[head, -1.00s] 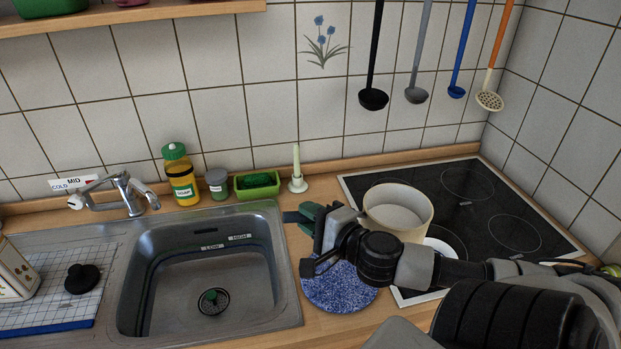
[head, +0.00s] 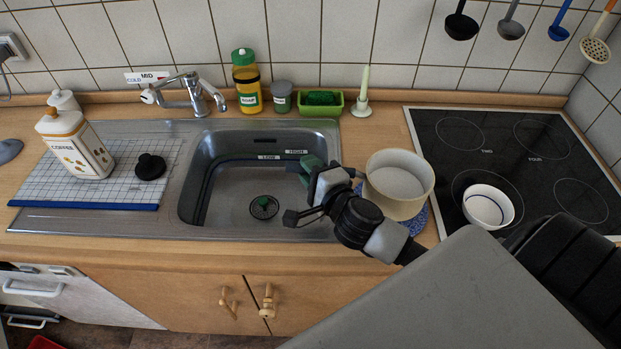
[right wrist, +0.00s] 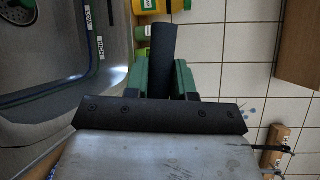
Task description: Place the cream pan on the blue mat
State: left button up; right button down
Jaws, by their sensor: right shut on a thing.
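The cream pan (head: 398,188) is upright and empty, to the right of the sink. The blue mat (head: 417,221) is mostly hidden beneath it, with a blue edge showing at the pan's lower right. I cannot tell whether the pan touches the mat or is held slightly above it. My right gripper (head: 309,172) is at the pan's left, over the sink's right side. In the right wrist view its green fingers are shut on the dark pan handle (right wrist: 164,48). My left gripper is not in view.
The black stove (head: 480,150) is right of the pan, with a white bowl (head: 488,206) on it. The sink (head: 230,205) lies left. A candle holder (head: 362,105), green sponge tray (head: 321,104) and soap bottle (head: 246,82) stand behind. A coffee jar (head: 75,140) stands far left.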

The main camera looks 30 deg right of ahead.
jog(key=shift+f, duration=1.6)
jog(key=shift+d+b, duration=0.1)
jog(key=shift+b, duration=0.2)
jog(key=c, duration=1.4)
grip_release()
jog(key=shift+f, duration=0.25)
jog(key=o, duration=0.5)
jog(key=shift+s, duration=0.1)
jog(key=shift+c, duration=0.2)
jog(key=shift+r, duration=0.1)
jog(key=s+r+b, duration=0.1)
jog(key=s+b, duration=0.1)
jog(key=s, duration=1)
jog(key=shift+r, duration=0.15)
